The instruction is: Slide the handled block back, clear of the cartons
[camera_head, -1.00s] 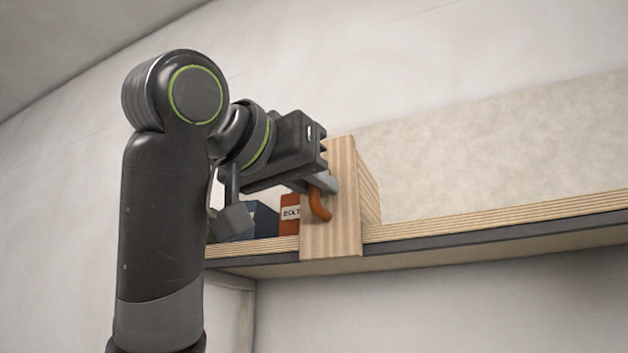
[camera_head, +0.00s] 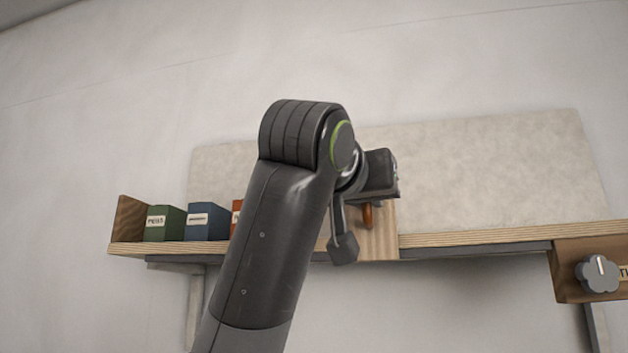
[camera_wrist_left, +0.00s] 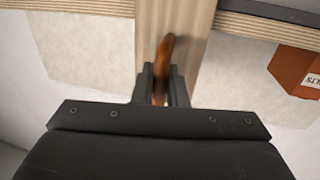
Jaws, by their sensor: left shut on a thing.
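The handled block (camera_head: 386,238) is pale striped wood with an orange-brown handle (camera_head: 367,216), upright at the shelf's front edge. My left gripper (camera_head: 372,202) is shut on the handle. The left wrist view shows the handle (camera_wrist_left: 163,75) between the fingers (camera_wrist_left: 162,88) and the block's face (camera_wrist_left: 185,25) beyond. A green carton (camera_head: 164,223), a blue carton (camera_head: 207,222) and an orange carton (camera_head: 236,217) stand left of the block. My arm hides most of the orange carton and the block's left part. In the wrist view the orange carton (camera_wrist_left: 298,70) is apart from the block.
The plywood shelf (camera_head: 470,240) has a brown end board (camera_head: 130,219) at its left. Right of the block, the shelf looks clear before a pale back panel (camera_head: 490,170). A wooden box with a grey knob (camera_head: 597,274) hangs at the lower right.

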